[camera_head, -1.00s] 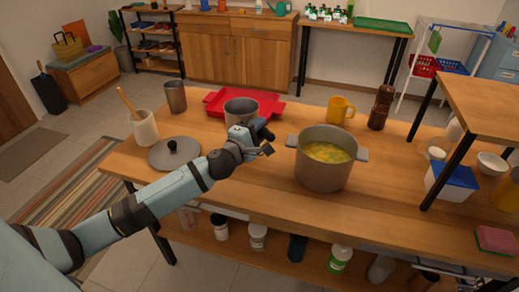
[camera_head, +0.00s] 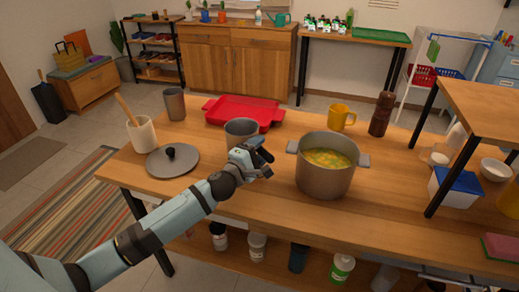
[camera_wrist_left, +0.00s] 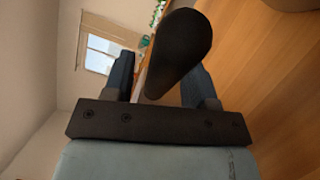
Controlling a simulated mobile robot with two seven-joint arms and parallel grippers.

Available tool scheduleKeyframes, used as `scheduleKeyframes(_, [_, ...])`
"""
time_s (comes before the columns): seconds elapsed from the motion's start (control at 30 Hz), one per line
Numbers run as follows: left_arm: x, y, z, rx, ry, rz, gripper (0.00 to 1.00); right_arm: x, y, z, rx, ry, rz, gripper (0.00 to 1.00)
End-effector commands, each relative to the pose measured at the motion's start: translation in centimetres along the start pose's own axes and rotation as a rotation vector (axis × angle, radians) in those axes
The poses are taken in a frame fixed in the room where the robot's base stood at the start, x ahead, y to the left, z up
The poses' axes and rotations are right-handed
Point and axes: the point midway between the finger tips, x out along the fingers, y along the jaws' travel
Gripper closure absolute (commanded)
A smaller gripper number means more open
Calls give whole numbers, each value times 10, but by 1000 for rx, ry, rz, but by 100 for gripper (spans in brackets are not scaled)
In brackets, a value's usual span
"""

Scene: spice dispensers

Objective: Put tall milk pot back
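The milk pot (camera_head: 241,133) is a grey metal vessel near the table's left middle, upright, in front of the red tray. Its lower part is partly hidden by my left gripper (camera_head: 264,161). In the left wrist view a dark rounded handle (camera_wrist_left: 178,50) lies between the two blue fingers (camera_wrist_left: 163,82). A gap shows between the handle and the left finger, and the fingers look apart, so the gripper appears open around the handle. My right gripper is not in view.
A large pot of soup (camera_head: 327,177) stands just right of my left gripper. A lid (camera_head: 172,161), a utensil crock (camera_head: 142,136) and a tall grey cup (camera_head: 175,103) are at left. The red tray (camera_head: 243,112) lies behind. Bare wood shows at the front.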

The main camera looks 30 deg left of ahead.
Motion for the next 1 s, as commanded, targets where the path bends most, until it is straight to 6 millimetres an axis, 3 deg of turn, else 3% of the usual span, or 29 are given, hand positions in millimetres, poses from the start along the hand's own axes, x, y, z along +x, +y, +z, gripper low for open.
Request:
scheduleKeyframes(0.37, [-4,3,0,-1,1,-2,49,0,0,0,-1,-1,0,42])
scheduleKeyframes(0.8, [-87,2,1,-2,1,-4,49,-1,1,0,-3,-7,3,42])
scheduleKeyframes(1.0, [-112,2,1,-1,0,-1,49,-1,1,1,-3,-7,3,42])
